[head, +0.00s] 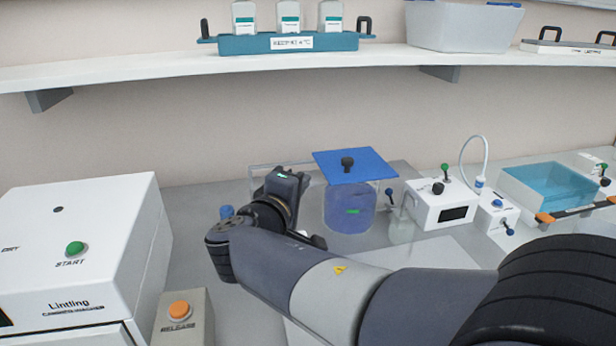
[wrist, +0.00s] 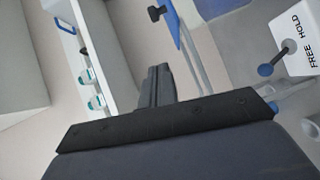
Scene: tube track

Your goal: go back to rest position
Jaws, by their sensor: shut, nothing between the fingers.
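My gripper (wrist: 157,80) shows in the wrist view with its dark fingers together and nothing between them. In the head view my arm reaches in from the lower right and bends at the left. My dark wrist (head: 285,190) is above the bench, in front of the clear tank at the middle. The fingers cannot be made out in the head view.
A blue-lidded tank (head: 350,210) stands close right of my wrist. A white START machine (head: 80,250) and an orange RELEASE button box (head: 183,315) are at left. White control boxes (head: 440,205) and a blue bath (head: 548,190) are at right. A shelf (head: 150,72) hangs above.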

